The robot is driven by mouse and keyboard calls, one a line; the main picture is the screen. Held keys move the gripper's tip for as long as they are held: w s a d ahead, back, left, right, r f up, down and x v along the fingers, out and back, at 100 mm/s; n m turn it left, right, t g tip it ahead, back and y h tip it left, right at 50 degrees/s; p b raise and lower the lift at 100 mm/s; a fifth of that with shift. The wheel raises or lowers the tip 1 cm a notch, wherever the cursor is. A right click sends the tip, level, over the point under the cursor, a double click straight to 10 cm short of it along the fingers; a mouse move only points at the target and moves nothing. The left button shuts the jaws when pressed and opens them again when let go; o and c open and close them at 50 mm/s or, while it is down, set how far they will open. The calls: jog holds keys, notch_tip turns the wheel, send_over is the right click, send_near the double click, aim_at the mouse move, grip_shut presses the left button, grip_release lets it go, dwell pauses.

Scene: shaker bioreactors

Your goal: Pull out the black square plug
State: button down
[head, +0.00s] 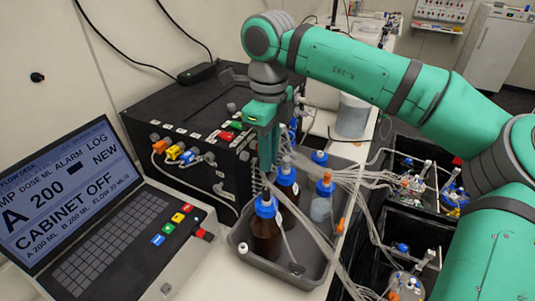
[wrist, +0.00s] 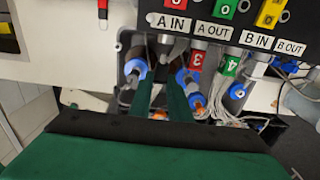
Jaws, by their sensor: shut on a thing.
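My gripper (wrist: 165,45) is shut at the front of the black cabinet (head: 190,110), its fingers reaching to just below the A IN label (wrist: 171,22). A small dark grey piece (wrist: 165,38) shows between the fingertips. It appears to be the black square plug, but the fingers hide most of it and its square shape cannot be made out. In the head view my gripper (head: 266,165) hangs beside the cabinet's right-hand ports, above the bottles. Whether the plug is still seated in its port cannot be told.
Brown bottles with blue caps (head: 265,232) stand in a grey tray (head: 290,278) under my gripper. Pale tubes run right toward black bins (head: 398,222). A laptop-like console (head: 100,215) stands at left.

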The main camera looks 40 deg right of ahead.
jog(key=shift+s+d, duration=0.3)
jog(key=shift+s, duration=0.35)
jog(key=shift+s+d, duration=0.25)
jog(key=shift+s, duration=0.35)
